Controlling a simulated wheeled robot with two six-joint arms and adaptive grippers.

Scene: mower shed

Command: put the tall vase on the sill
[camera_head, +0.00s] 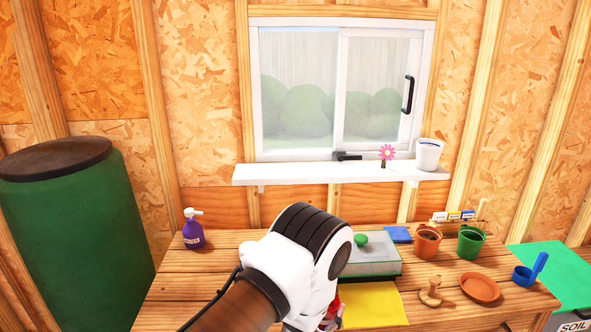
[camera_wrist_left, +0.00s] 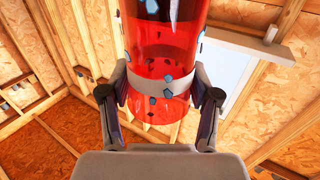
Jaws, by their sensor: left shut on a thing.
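The tall vase (camera_wrist_left: 162,45) looks like a red see-through cylinder with blue and dark flecks and a pale band. It fills the upper middle of the left wrist view, its top cut off. My left gripper (camera_wrist_left: 163,88) is shut on it, one finger on each side. In the head view my left arm covers most of the gripper; only a small red patch (camera_head: 337,306) shows beside the wrist, low over the bench. The white sill (camera_head: 290,173) runs under the window, beyond my arm. My right gripper is not in view.
A pink flower (camera_head: 386,153) and a white pot (camera_head: 428,156) stand on the sill's right part; its left part is bare.

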